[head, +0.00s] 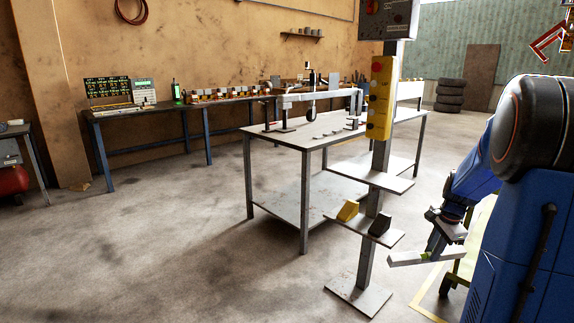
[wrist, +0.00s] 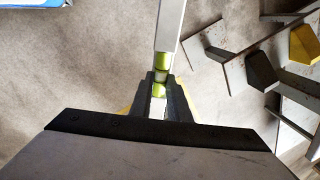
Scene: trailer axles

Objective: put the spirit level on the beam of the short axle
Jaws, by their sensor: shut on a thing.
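My gripper (head: 432,248) is at the lower right in the head view, in front of my blue body. It is shut on the spirit level (head: 408,259), a pale grey bar held out roughly level above the floor. In the wrist view the jaws (wrist: 160,92) grip the level (wrist: 170,25) near its green vials; the bar runs up out of the picture. A light grey axle beam (head: 325,97) lies raised on supports over the table (head: 284,134), well away from the gripper. Another pale beam (head: 410,90) shows behind the post; I cannot tell which axle is short.
A post with a yellow button box (head: 380,98) and small shelves stands between my gripper and the table. Its lower shelf holds a yellow wedge (head: 348,210) and a black wedge (head: 380,225), also near in the wrist view. Open floor (head: 160,235) lies to the left.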

